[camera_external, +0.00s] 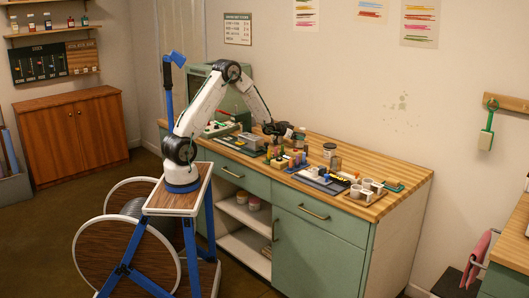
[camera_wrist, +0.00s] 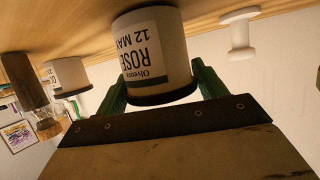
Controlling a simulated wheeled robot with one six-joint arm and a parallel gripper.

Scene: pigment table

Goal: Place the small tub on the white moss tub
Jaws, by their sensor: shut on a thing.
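My gripper (camera_external: 277,131) is over the bench top, near its back edge. In the wrist view its green fingers (camera_wrist: 160,88) are shut on a small white tub (camera_wrist: 153,52) with a dark rim. In the outside view the held tub is too small to make out. A second white tub (camera_wrist: 66,76) stands apart to the left in the wrist view. Its label is not readable, so I cannot tell whether it is the white moss tub. Whether the held tub touches the wood is unclear.
The bench (camera_external: 405,185) is crowded with small bottles, trays and blocks. A dark-lidded jar (camera_external: 329,150) stands right of my gripper. White cups (camera_external: 367,183) stand near the right end. The wrist view shows a white spool-shaped thing (camera_wrist: 240,33) and a dark brown thing (camera_wrist: 27,85).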

